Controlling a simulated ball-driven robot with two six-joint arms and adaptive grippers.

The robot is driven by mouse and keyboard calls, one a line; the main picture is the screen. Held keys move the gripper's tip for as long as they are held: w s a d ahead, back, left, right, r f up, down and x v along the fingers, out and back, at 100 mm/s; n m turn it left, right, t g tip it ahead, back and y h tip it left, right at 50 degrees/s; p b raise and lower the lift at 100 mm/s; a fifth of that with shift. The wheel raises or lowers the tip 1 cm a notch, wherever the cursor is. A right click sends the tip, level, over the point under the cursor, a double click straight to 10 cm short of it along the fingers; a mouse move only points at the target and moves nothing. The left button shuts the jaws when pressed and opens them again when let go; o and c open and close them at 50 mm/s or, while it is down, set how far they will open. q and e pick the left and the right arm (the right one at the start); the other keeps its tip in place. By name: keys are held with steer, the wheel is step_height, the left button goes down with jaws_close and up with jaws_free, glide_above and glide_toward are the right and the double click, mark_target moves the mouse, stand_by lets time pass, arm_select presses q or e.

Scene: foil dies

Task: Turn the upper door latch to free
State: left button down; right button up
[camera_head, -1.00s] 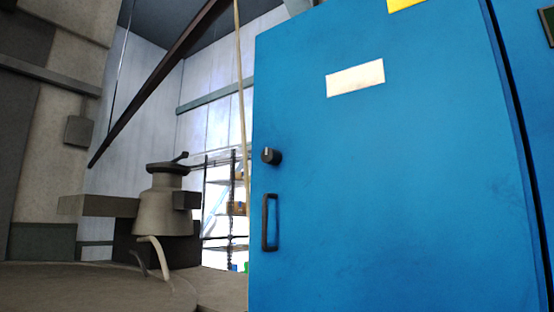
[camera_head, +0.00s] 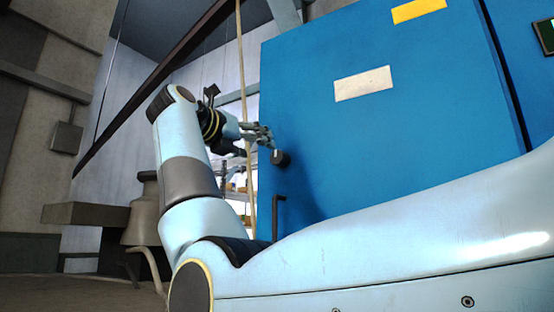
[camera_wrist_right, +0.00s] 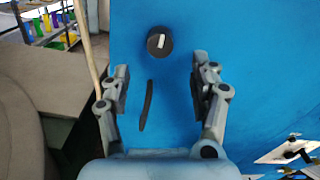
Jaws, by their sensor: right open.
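The upper door latch (camera_head: 281,158) is a round black knob with a white mark, on the blue cabinet door (camera_head: 400,130) near its left edge. The latch also shows in the right wrist view (camera_wrist_right: 160,41), top centre, its white mark running nearly upright. My right gripper (camera_head: 266,137) is open and empty, beside the latch in the head view. In the right wrist view its two fingers (camera_wrist_right: 158,80) stand apart, with the latch beyond the tips and between their lines. No contact shows. My left gripper is not in view.
A black door handle (camera_head: 278,215) sits below the latch, partly hidden by my right arm. A white label (camera_head: 363,84) and a yellow label (camera_head: 418,11) are on the door. A grey machine (camera_head: 143,212) stands at the left. Shelves with coloured items (camera_wrist_right: 55,25) are behind the door's edge.

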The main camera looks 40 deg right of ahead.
mark_target(275, 155)
steer(key=p+x, duration=0.1)
steer(key=x, duration=0.9)
steer(key=shift+w+d, duration=0.1)
steer(key=shift+d, duration=0.15)
steer(key=c, duration=1.1)
steer(key=shift+c, duration=0.2)
